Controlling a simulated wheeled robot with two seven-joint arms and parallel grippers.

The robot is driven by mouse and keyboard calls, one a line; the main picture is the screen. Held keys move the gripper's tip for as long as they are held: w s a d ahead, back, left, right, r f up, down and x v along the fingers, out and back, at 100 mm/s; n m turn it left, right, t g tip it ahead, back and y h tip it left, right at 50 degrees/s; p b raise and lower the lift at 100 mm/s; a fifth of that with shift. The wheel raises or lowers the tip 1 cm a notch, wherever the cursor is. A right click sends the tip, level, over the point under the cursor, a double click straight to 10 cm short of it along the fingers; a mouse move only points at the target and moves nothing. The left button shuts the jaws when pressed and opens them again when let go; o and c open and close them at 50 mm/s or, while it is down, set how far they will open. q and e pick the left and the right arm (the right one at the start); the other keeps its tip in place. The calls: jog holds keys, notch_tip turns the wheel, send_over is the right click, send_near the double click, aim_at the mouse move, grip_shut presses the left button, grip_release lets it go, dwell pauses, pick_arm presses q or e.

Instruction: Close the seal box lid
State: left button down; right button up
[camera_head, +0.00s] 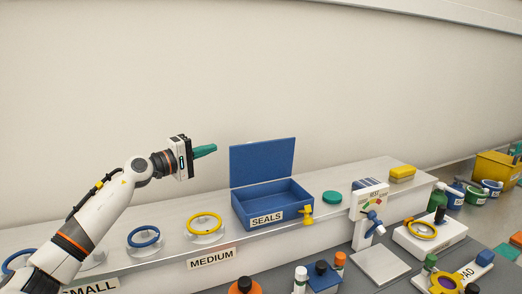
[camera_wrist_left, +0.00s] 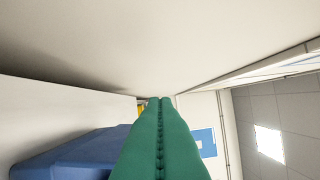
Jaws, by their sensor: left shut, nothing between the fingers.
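The blue seal box (camera_head: 268,208), labelled SEALS, sits on the white ledge with its lid (camera_head: 262,162) standing upright and open at the back. My left gripper (camera_head: 206,151) has green fingers. It is shut and empty, in the air to the left of the raised lid at about the height of its top, with a visible gap to the lid in the head view. In the left wrist view the shut green fingers (camera_wrist_left: 160,125) fill the middle, and a blue surface (camera_wrist_left: 75,152), apparently the lid, shows at lower left. My right gripper is out of view.
A yellow ring (camera_head: 204,223) and a blue ring (camera_head: 143,236) lie on holders left of the box. A yellow tap-like part (camera_head: 307,214) is at the box's front right corner. A green disc (camera_head: 332,197) and a white test stand (camera_head: 368,208) are to the right. The wall is behind.

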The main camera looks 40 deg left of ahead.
aim_at(239, 146)
pick_arm(q)
jog(key=w+d+p, duration=0.1)
jog(key=w+p, duration=0.4)
jog(key=w, duration=0.5)
jog(key=s+d+p, duration=0.2)
jog(key=d+p, duration=0.1)
jog(key=shift+s+d, duration=0.15)
jog(key=shift+d, duration=0.15)
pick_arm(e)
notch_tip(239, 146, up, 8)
pick_arm(q)
jog(key=shift+f, duration=0.1)
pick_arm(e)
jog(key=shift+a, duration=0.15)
